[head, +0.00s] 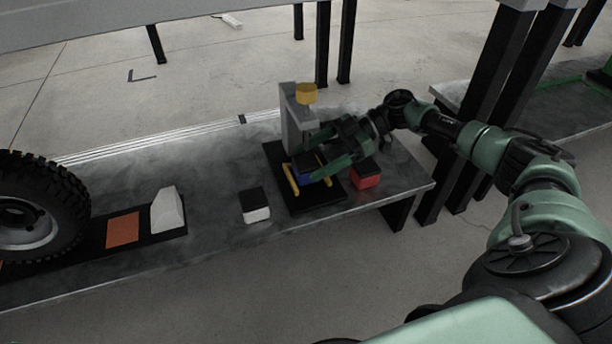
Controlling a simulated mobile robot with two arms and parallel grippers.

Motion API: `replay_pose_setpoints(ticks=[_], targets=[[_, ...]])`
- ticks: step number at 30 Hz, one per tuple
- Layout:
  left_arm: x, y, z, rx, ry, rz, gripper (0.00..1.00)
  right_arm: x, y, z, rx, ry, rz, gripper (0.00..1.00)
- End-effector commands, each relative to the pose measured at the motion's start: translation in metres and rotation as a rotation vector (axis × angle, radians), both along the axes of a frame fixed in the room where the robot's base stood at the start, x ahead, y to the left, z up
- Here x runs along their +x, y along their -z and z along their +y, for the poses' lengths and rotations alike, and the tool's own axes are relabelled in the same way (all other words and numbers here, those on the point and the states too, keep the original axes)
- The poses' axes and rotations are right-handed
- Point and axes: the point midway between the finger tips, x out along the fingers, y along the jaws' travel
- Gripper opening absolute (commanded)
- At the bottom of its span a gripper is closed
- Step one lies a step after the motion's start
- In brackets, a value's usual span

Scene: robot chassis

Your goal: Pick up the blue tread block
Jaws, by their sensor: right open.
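The blue tread block (305,177), with a dark top, sits on a black base plate (318,199) between yellow rails (290,180). My right gripper (318,171) reaches in from the right, its green fingers open at the block and partly covering it. I cannot tell whether the fingers touch it. My left gripper is not in view.
A grey post with a yellow cylinder (306,93) rises behind the block. A red block (365,175) stands to the right and a white block with a black top (256,205) to the left. A wheel (40,208), an orange patch (122,227) and a white wedge (168,210) lie further left on the grey table (215,165).

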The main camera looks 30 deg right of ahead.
Motion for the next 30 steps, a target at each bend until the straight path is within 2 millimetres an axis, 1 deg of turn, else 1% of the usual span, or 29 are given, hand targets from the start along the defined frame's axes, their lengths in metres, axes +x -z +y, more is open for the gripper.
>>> replay_pose_setpoints(ticks=[1,3,6,13,14,15,17,18,20,21,22,30], targets=[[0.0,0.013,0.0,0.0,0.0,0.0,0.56,0.001,0.009,0.007,0.001,-0.004,-0.002,0.76],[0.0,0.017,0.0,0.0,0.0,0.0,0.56,0.003,0.01,0.014,0.0,-0.001,-0.001,0.76],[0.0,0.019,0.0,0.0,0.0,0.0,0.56,0.005,0.01,0.02,0.0,-0.001,-0.001,0.76],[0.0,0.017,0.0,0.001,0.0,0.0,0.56,0.005,0.008,0.02,-0.001,0.0,0.0,0.76],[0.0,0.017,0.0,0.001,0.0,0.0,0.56,0.005,0.008,0.02,-0.001,0.0,0.0,0.68],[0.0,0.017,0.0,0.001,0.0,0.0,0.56,0.005,0.008,0.02,-0.001,0.0,0.0,0.57],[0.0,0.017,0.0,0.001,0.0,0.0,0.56,0.005,0.009,0.02,-0.001,0.0,0.0,0.4],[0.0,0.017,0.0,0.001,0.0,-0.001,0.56,0.005,0.009,0.02,-0.001,0.0,0.0,0.29],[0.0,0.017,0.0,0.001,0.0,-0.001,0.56,0.005,0.009,0.02,-0.001,0.0,0.0,0.12],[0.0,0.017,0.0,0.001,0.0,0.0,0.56,0.005,0.008,0.02,0.0,0.0,0.0,0.01],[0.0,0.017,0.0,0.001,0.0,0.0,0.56,0.005,0.008,0.02,0.0,0.0,0.0,0.0],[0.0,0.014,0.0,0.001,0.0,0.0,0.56,0.005,0.006,0.02,0.0,0.0,0.0,0.0]])
